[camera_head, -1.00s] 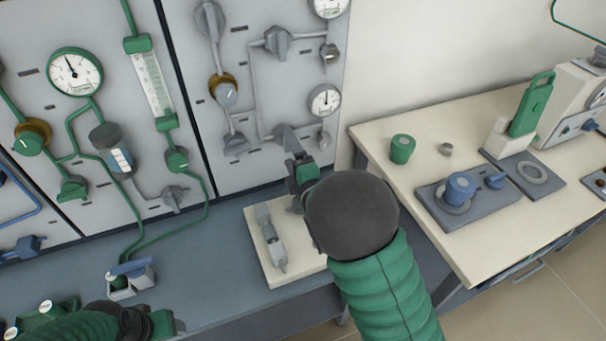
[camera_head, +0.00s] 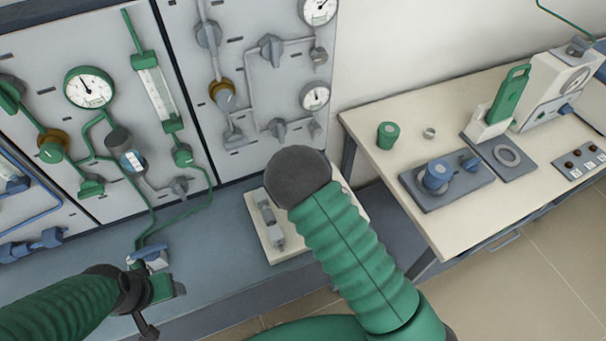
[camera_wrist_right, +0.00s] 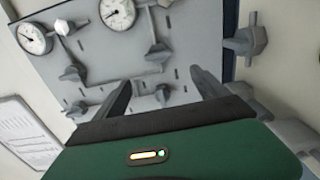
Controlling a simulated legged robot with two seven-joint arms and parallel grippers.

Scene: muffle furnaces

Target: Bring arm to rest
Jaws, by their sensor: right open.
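My right arm reaches in from the bottom of the head view, with a green ribbed sleeve and a dark round wrist that hides its gripper there. In the right wrist view my right gripper (camera_wrist_right: 162,92) shows two dark fingers spread apart with nothing between them, facing the grey panel (camera_wrist_right: 100,60). My left arm comes in from the lower left of the head view. Its gripper (camera_head: 165,300) is partly seen beside a small blue-and-white valve piece (camera_head: 150,258); I cannot tell whether its fingers are apart.
The grey panel carries gauges (camera_head: 89,88), valves and green pipes. A cream board (camera_head: 273,250) with a grey fitting lies on the blue-grey bench below.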

